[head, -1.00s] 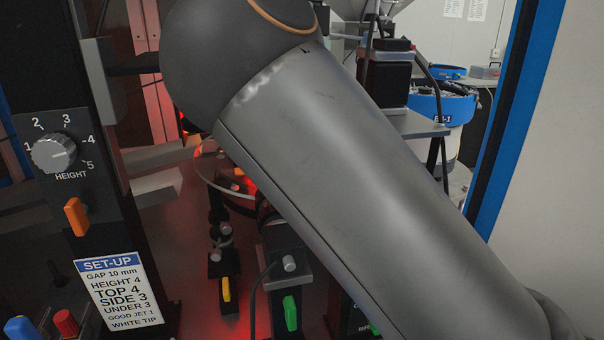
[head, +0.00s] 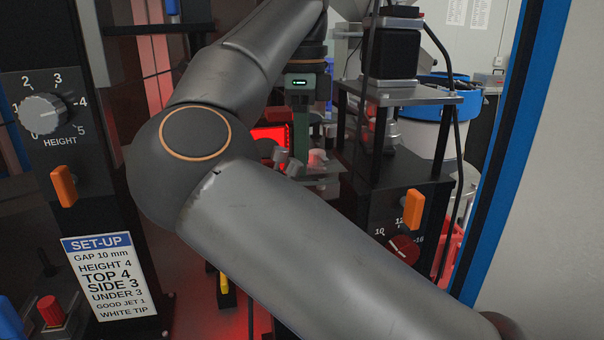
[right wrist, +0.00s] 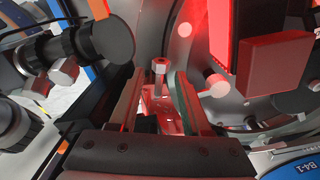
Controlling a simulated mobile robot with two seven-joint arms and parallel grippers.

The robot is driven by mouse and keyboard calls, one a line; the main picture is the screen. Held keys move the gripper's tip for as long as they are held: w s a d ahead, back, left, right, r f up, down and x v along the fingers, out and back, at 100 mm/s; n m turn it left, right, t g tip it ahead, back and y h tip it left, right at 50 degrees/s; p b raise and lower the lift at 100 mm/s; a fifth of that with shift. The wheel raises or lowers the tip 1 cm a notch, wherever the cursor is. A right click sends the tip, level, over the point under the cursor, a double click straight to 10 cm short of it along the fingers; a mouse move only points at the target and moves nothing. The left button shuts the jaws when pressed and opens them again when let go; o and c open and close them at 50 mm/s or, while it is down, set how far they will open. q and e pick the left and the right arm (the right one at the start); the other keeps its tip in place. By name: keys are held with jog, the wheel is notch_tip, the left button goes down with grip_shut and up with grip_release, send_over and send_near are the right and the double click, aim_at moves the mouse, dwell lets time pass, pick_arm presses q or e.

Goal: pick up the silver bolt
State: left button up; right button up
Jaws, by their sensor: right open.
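The silver bolt (right wrist: 160,70) stands out in the right wrist view as a small grey upright piece with a wider head, lying between the tips of my fingers in the picture. My right gripper (right wrist: 158,82) is open, one finger on each side of the bolt. I cannot tell whether either finger touches it. In the head view my right gripper (head: 300,150) points down beyond my forearm, near a red-lit panel, and the bolt cannot be made out there. My left gripper is not in view.
In the head view a HEIGHT knob (head: 43,115), a set-up card (head: 109,275) and a red dial (head: 404,248) flank my arm.

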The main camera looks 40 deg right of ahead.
jog(key=shift+f, duration=0.1)
grip_shut()
dwell(0.3)
